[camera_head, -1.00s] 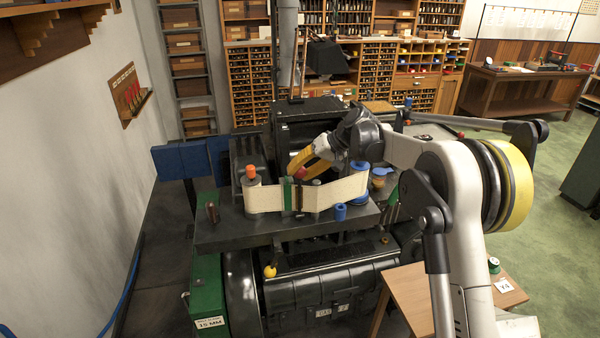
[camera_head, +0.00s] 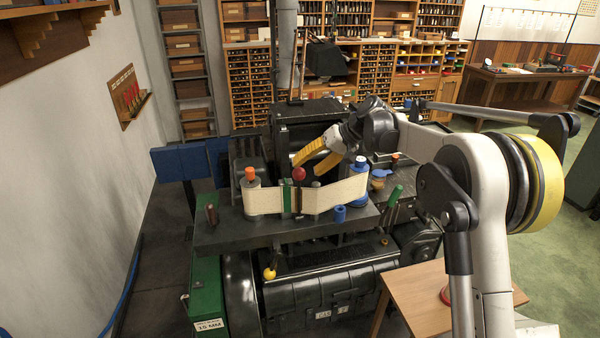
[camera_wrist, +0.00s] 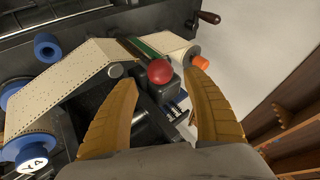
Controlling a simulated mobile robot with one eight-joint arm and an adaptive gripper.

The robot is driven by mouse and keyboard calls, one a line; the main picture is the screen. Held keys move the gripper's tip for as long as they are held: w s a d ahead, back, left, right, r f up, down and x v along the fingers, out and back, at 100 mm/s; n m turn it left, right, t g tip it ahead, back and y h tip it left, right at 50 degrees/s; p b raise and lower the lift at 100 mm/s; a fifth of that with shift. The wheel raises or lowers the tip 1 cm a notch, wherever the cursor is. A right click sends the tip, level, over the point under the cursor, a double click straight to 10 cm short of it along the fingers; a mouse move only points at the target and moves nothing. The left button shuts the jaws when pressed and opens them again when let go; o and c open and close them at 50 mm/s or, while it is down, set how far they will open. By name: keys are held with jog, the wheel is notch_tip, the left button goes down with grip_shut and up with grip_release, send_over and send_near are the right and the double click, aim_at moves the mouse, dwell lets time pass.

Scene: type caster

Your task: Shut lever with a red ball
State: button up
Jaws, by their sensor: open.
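The lever's red ball (camera_head: 299,174) stands up behind the paper ribbon in the head view, just left of my gripper. In the wrist view the red ball (camera_wrist: 160,72) sits near the gap between my two yellow fingers, ahead of their tips. My gripper (camera_head: 308,168) is open and empty, its fingers pointing left and down toward the ball; they also frame it in the wrist view (camera_wrist: 165,75). I cannot tell whether a finger touches it. The lever's shaft below the ball is mostly hidden.
A perforated paper ribbon (camera_head: 338,194) runs between the orange-topped spool (camera_head: 251,188) and the blue spool (camera_head: 359,185), in front of the ball. A yellow ball knob (camera_head: 269,273) hangs below. A green handle (camera_head: 396,194) stands at right. A wooden table (camera_head: 425,297) is at lower right.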

jog(key=v, duration=0.7)
jog(key=shift+r, duration=0.2)
jog(key=shift+s+d, duration=0.1)
jog(key=s+d+f+m+t+h+b, duration=0.15)
jog(key=s+d+b, duration=0.25)
jog(key=s, duration=0.7)
jog(key=s+d+f+m+t+h+b, duration=0.1)
jog(key=s+d+f+h+b, duration=0.2)
jog(key=s, duration=0.8)
jog(key=s+d+f+t+h+b, duration=0.1)
jog(key=s+d+f+h+b, duration=0.1)
jog(key=s+f, duration=0.5)
jog(key=s+d+f+m+t+h+b, duration=0.1)
jog(key=s+d+f+b, duration=0.3)
jog(key=s, duration=0.7)
notch_tip(320, 180, down, 3)
jog(key=shift+d+r+h+b, duration=0.1)
jog(key=shift+d+h+b, duration=0.25)
jog(key=shift+d, duration=0.6)
